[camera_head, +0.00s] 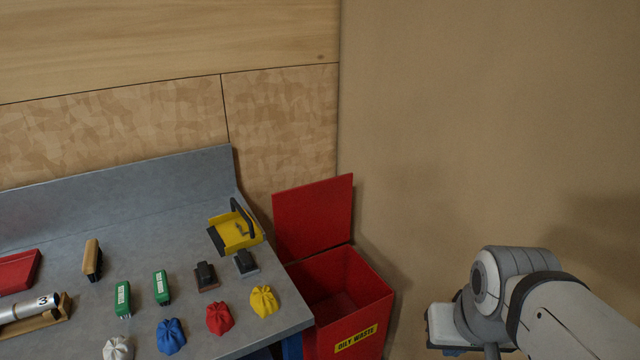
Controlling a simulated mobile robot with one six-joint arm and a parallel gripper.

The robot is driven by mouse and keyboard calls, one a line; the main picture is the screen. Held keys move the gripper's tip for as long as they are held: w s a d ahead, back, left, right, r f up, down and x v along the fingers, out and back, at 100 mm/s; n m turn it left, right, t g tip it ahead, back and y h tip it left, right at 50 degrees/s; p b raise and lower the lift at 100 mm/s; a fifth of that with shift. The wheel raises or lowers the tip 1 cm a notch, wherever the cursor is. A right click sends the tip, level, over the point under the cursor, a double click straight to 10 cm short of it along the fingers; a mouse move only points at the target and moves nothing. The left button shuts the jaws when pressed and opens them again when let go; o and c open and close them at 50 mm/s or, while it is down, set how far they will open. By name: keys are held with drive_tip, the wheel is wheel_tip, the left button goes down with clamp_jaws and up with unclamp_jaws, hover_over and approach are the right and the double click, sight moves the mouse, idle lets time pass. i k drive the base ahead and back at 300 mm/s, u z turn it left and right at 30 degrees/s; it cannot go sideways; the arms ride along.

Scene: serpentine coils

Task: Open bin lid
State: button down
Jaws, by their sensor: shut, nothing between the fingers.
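The red bin (362,308) stands on the floor at the right end of the workbench, with a yellow "OILY WASTE" label on its front. Its red lid (313,216) stands up at the back edge, tilted slightly, and the bin's mouth is uncovered. The inside that shows looks empty, but part of it is hidden behind the front wall. My arm is at the lower right, to the right of the bin and apart from it in the picture. My gripper's fingers do not show.
A tan wall (480,120) rises behind and right of the bin.

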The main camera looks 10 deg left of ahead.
sight(310, 219)
drive_tip(key=i, duration=1)
drive_tip(key=u, duration=0.05)
